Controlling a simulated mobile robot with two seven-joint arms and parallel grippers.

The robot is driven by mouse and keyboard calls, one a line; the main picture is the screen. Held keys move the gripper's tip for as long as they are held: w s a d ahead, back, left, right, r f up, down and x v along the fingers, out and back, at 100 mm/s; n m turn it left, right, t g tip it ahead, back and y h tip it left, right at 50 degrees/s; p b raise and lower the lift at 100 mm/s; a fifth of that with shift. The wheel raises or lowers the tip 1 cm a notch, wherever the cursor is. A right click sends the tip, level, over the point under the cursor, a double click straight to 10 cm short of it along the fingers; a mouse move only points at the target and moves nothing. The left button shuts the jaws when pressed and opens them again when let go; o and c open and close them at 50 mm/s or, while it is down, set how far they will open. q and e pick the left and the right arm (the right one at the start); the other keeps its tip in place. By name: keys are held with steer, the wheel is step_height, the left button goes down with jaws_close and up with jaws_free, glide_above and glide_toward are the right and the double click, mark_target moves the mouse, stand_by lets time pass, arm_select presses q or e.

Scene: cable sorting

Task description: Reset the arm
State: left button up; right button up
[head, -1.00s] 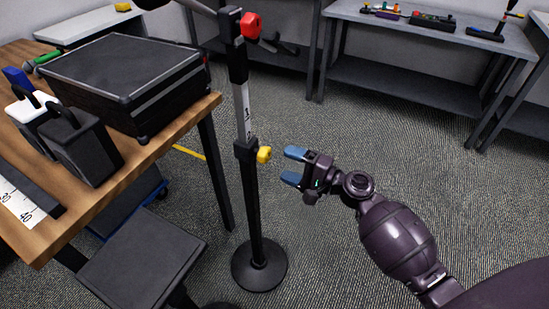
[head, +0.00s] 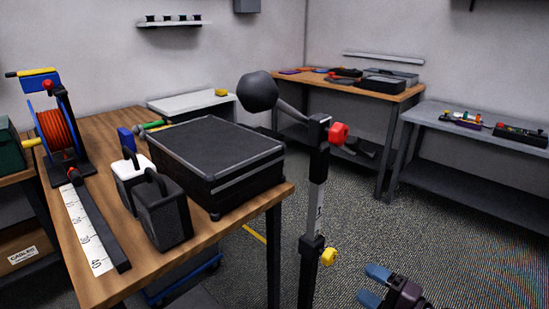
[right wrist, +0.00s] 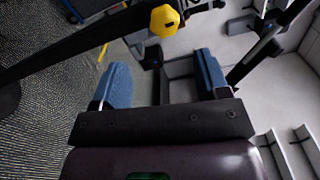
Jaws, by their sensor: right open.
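My right gripper (head: 372,286) is at the bottom right of the head view, to the right of a black stand (head: 312,220). Its two blue fingers are apart with nothing between them. In the right wrist view the gripper (right wrist: 160,85) also shows open and empty. The stand has a red knob (head: 338,133) high up and a yellow knob (head: 328,257) lower down. The yellow knob also shows in the right wrist view (right wrist: 165,20), beyond the fingers and apart from them. My left gripper is not in view.
A wooden table (head: 100,133) at the left holds a black case (head: 218,165), weights (head: 163,215), a ruler strip (head: 88,230) and an orange cable reel (head: 58,132). A grey bench (head: 480,150) stands at the back right. The carpet (head: 400,225) between is clear.

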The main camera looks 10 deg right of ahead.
arm_select(q)
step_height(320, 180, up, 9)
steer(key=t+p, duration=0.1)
steer(key=p, duration=0.9)
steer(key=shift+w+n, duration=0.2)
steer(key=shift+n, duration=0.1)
arm_select(e)
steer(key=s+f+n+g+h, duration=0.1)
steer(key=s+n+h, duration=0.4)
steer(key=s, duration=0.9)
steer(key=s+f+n+g+h, duration=0.2)
steer(key=s+n+h, duration=0.4)
steer(key=s, duration=0.8)
steer(key=f+n, duration=0.1)
steer(key=n, duration=0.1)
steer(key=shift+s+n, duration=0.15)
steer(key=shift+n, duration=0.15)
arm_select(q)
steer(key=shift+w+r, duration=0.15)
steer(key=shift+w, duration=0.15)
arm_select(e)
steer(key=shift+d+f, duration=0.1)
